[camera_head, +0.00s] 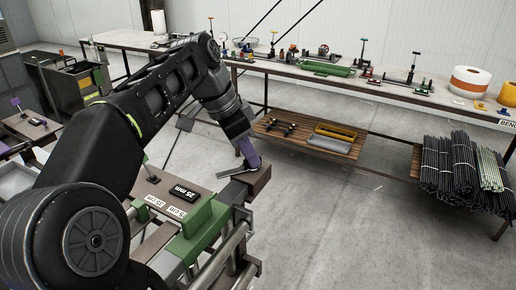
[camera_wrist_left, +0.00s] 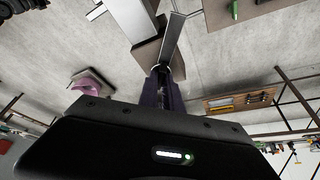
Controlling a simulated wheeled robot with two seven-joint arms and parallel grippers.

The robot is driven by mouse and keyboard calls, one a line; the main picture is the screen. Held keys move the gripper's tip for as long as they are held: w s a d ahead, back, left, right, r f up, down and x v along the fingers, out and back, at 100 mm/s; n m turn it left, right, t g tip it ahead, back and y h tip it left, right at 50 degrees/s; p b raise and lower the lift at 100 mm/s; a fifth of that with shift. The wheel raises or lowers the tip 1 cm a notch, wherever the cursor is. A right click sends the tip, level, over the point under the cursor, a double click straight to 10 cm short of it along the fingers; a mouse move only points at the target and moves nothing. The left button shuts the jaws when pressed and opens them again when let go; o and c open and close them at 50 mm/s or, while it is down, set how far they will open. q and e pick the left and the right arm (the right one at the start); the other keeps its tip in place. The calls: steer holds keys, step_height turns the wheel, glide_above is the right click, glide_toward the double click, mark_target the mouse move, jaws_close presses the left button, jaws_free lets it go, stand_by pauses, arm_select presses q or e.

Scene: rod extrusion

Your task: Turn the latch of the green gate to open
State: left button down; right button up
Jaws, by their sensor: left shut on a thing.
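The green gate (camera_head: 201,230) is a green block on the bench fixture in the lower middle of the head view, beside the metal rods. My left gripper (camera_head: 253,163) reaches down to the fixture's far end. Its purple fingers are shut on a flat grey metal bar, which seems to be the latch (camera_head: 232,172). In the left wrist view the fingers (camera_wrist_left: 162,82) meet at the base of this bar (camera_wrist_left: 173,38), which points away from them over a brown block (camera_wrist_left: 140,22). The exact grip point is partly hidden by the fingers. My right gripper is not in view.
The grey floor between is clear.

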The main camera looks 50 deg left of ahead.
arm_select(q)
steer(key=shift+r+m+h+p, duration=0.1)
steer(key=shift+m+h+p, duration=0.2)
steer(key=shift+m+p, duration=0.4)
steer(key=c, duration=1.5)
jaws_free()
